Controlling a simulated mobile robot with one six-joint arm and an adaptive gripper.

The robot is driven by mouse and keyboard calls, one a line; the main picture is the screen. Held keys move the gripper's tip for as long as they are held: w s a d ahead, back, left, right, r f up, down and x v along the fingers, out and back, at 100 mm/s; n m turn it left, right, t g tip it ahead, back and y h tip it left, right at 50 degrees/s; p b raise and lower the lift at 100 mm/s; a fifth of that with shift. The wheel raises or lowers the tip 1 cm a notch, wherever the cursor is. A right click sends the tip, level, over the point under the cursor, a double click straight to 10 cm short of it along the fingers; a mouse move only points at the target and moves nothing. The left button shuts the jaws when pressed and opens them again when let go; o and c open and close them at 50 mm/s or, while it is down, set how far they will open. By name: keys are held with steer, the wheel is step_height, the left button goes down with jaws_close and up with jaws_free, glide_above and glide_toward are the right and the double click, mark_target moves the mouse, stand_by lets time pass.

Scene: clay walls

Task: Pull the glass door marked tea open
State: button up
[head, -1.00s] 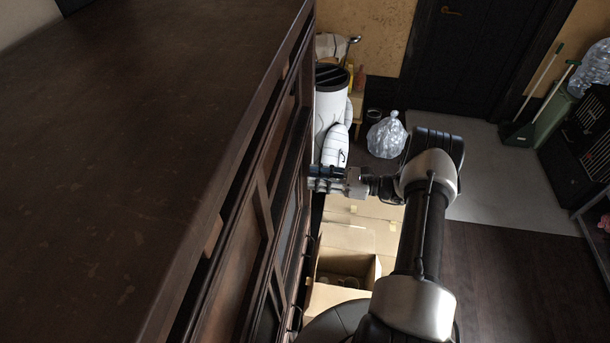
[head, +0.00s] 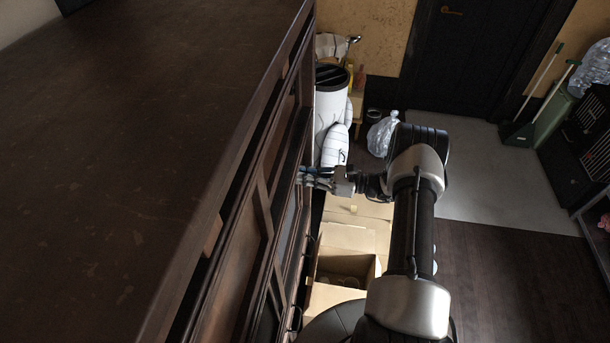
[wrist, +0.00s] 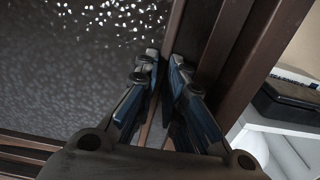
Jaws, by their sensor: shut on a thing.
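The dark wooden cabinet (head: 262,175) fills the left of the head view, its front seen at a steep angle. In the wrist view, a dark-framed door with textured glass (wrist: 75,75) fills the left side. My gripper (head: 304,178) is at the cabinet front; its blue-grey fingers also show in the wrist view (wrist: 165,62). They are closed on a thin dark part at the door's frame, which looks like its handle and is mostly hidden between them. The tea marking is not visible. I see no clear gap at the door's edge.
Open cardboard boxes (head: 345,262) stand on the floor below my arm, close to the cabinet. A white padded object (head: 333,125) and a clear plastic bag (head: 381,136) are beyond the gripper. Open floor (head: 490,265) lies to the right.

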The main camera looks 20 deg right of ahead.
jaws_close()
steer(key=s+a+p, duration=0.3)
steer(key=s+a, duration=0.3)
steer(key=s, duration=0.3)
steer(key=s+a+p, duration=0.3)
steer(key=s+a, duration=0.3)
steer(key=s, duration=0.4)
steer(key=shift+a, duration=0.35)
steer(key=o, duration=0.6)
jaws_free()
steer(key=shift+w, duration=0.1)
steer(key=v, duration=1.2)
